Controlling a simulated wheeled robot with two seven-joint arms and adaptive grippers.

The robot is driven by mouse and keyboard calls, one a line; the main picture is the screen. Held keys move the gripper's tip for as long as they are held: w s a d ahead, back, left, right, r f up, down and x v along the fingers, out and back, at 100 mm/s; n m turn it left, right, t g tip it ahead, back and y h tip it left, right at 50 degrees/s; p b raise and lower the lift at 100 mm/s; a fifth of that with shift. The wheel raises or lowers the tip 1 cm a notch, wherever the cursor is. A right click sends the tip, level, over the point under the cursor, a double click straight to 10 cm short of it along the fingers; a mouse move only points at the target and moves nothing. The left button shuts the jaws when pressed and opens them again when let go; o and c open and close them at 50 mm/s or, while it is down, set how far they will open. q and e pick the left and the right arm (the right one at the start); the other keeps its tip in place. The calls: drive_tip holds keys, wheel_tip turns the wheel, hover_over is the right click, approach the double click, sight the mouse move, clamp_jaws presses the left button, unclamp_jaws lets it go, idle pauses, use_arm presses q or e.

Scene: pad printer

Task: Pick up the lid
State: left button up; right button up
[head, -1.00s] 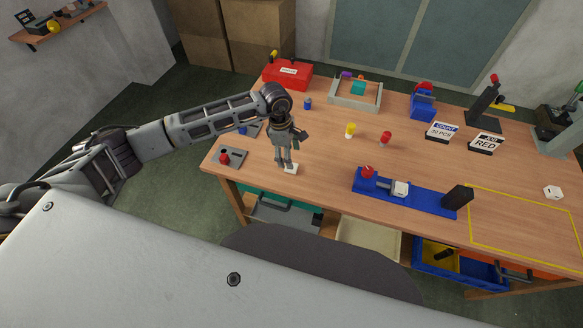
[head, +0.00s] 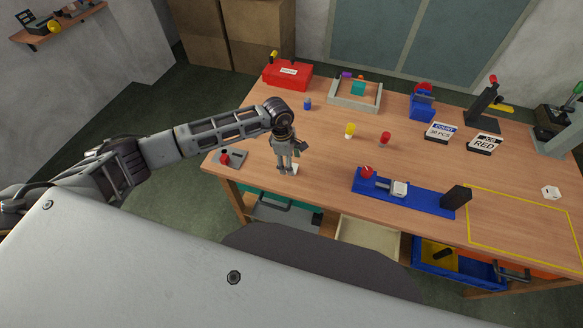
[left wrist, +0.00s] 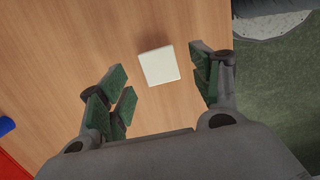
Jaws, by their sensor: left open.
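A small flat white square piece, which I take to be the lid, lies on the wooden table near its front edge; in the head view it (head: 295,168) is partly hidden by my left gripper. My left gripper (head: 287,172) is open and points down over it. In the left wrist view the whole white square (left wrist: 158,65) shows between the green-padded fingers (left wrist: 160,85), apart from both, with bare table on each side. My right gripper is not in view.
A grey plate with a red knob (head: 225,158) lies left of my left gripper. A blue fixture (head: 428,202) stands to the right. Small yellow (head: 350,128) and red (head: 385,137) pieces stand behind. A yellow-outlined area (head: 525,225) is clear.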

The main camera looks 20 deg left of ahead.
use_arm(q)
drive_tip(key=shift+d+f, duration=0.15)
drive_tip(key=shift+f, duration=1.15)
drive_tip(key=c, duration=0.8)
